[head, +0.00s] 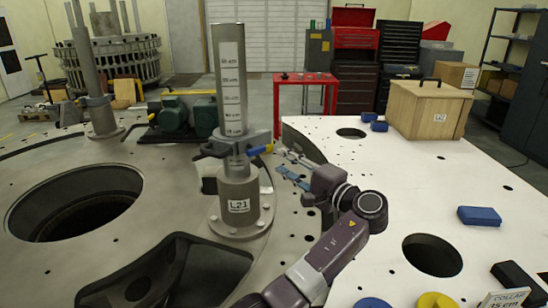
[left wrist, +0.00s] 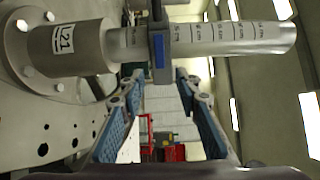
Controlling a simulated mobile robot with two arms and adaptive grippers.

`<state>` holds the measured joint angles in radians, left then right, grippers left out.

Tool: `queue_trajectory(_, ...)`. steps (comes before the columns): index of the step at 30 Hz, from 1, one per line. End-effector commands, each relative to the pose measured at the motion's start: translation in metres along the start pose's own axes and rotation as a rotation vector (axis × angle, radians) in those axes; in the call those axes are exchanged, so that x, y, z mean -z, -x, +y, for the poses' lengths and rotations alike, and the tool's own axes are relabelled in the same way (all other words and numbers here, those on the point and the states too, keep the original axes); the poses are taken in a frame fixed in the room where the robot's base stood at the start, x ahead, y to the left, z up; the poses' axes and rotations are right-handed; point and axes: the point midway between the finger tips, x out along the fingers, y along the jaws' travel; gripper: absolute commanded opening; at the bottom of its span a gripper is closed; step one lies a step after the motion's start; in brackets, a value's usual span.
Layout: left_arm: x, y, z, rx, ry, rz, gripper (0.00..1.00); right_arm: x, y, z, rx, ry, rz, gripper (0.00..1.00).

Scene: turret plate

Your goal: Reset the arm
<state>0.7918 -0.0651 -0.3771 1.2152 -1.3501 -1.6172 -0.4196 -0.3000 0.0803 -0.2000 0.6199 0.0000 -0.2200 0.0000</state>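My left gripper (head: 291,168) is just right of the upright grey post (head: 231,75) marked with a height scale. Its blue-padded fingers are spread apart, with nothing between them; they also show open in the left wrist view (left wrist: 160,95). A grey clamp collar (head: 228,146) with a blue handle (head: 260,150) sits around the post, above the base labelled L21 (head: 239,205). In the left wrist view the post lies sideways across the top, with the collar (left wrist: 158,38) beyond the fingertips. The fingers appear apart from the collar. My right gripper is not in view.
A round hole (head: 75,200) opens at left and a dark angular opening (head: 160,275) in front. The white plate at right bears a wooden crate (head: 430,108), a blue block (head: 479,215), a hole (head: 432,255) and a collar label card (head: 505,300). Its middle is mostly clear.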

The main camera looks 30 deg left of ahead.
Motion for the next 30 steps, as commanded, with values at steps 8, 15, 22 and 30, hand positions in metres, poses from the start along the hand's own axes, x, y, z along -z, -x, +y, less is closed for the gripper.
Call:
queue_trajectory(8,0.0,0.014,0.001,-0.001,-0.001,0.0,0.3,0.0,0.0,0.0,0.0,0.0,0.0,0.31)
queue_trajectory(15,0.0,0.014,0.001,-0.001,-0.001,0.0,0.3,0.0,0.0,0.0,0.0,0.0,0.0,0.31)
queue_trajectory(22,0.0,0.014,-0.005,0.0,0.0,0.0,0.3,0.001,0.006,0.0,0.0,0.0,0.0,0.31)
queue_trajectory(30,-0.001,0.013,-0.053,0.0,0.0,0.0,0.3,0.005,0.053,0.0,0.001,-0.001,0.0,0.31)
